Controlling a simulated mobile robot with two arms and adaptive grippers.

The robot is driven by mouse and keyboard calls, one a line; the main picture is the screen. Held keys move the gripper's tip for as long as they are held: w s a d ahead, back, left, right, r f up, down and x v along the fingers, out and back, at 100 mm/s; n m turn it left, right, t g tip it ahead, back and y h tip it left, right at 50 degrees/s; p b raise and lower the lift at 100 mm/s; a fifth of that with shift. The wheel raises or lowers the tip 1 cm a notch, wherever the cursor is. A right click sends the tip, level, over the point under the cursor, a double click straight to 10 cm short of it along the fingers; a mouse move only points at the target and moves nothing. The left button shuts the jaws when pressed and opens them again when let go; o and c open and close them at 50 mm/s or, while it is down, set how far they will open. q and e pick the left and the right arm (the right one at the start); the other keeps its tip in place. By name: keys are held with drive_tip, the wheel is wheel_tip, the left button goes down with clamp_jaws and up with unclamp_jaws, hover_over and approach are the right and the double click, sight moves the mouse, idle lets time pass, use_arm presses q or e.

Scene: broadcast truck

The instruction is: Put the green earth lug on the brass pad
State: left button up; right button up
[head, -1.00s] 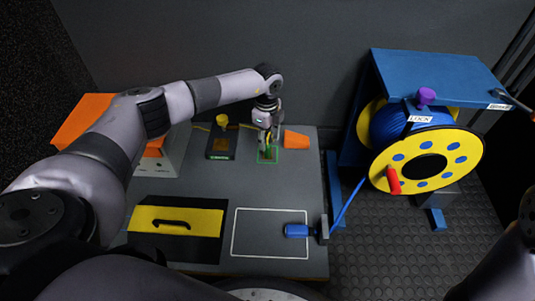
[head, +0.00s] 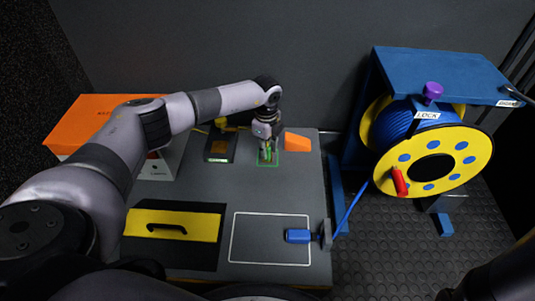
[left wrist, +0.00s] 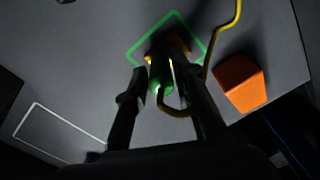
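The green earth lug (head: 267,153) stands inside a green outlined square on the grey table, with a yellow cable. The lug (left wrist: 161,80) also shows in the left wrist view. My left gripper (head: 267,155) points down over it, with one finger on each side. In the left wrist view my left gripper (left wrist: 160,75) looks open, with a gap between the lug and the right-hand finger. The brass pad (head: 219,147) is on a dark block left of the gripper. My right gripper is not in view.
An orange wedge (head: 297,142) sits close to the right of the gripper. An orange-topped box (head: 95,115) is at left, and a yellow handled panel (head: 172,224) in front. A blue and yellow cable reel (head: 430,165) stands at right.

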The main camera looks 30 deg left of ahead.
use_arm(q)
clamp_jaws()
drive_tip(key=shift+r, duration=0.1)
